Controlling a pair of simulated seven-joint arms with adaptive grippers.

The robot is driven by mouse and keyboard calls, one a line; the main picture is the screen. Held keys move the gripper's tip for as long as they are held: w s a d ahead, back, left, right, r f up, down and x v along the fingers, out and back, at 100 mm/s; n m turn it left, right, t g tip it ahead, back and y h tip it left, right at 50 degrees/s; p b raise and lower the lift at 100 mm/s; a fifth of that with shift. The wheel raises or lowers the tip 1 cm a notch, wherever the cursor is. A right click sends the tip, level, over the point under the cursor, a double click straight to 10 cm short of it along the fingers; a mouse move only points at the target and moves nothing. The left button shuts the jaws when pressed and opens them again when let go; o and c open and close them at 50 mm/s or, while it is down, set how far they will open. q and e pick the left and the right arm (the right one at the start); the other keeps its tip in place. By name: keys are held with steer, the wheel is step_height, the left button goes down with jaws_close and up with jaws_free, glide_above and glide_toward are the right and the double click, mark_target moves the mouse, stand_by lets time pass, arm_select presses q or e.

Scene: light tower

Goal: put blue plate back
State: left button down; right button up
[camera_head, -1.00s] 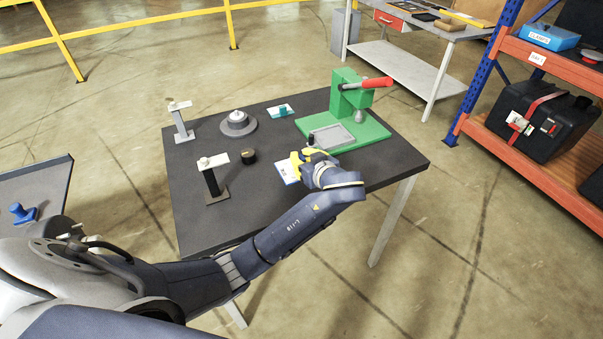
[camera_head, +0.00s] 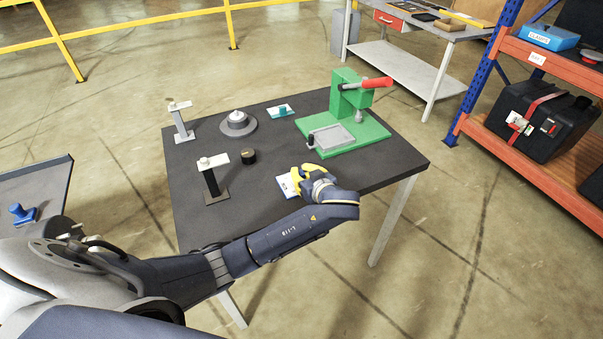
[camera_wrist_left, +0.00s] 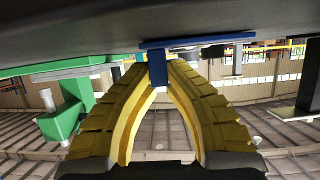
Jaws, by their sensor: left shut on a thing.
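My left gripper (camera_head: 302,180) is over the front right part of the dark table (camera_head: 265,203). Its yellow fingers, also in the left wrist view (camera_wrist_left: 160,95), are shut on the blue upright handle of the blue plate (camera_wrist_left: 205,39). In the head view the plate (camera_head: 286,187) shows a white top with some blue, partly hidden by the gripper. The wrist view shows the plate flat and close to the table surface; I cannot tell whether it touches. My right gripper is not in view.
A green press (camera_head: 365,127) with a red lever stands at the back right. A teal-handled plate (camera_head: 281,112), a round grey fixture (camera_head: 238,123), a black puck (camera_head: 249,157) and two posts (camera_head: 213,180) (camera_head: 182,122) stand on the table. Bare tabletop lies around the gripper.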

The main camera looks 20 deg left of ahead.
arm_select(q)
steer(key=c, duration=1.5)
jaws_free()
steer(key=shift+o, duration=0.2)
steer(key=v, duration=1.2)
steer(key=shift+r, duration=0.1)
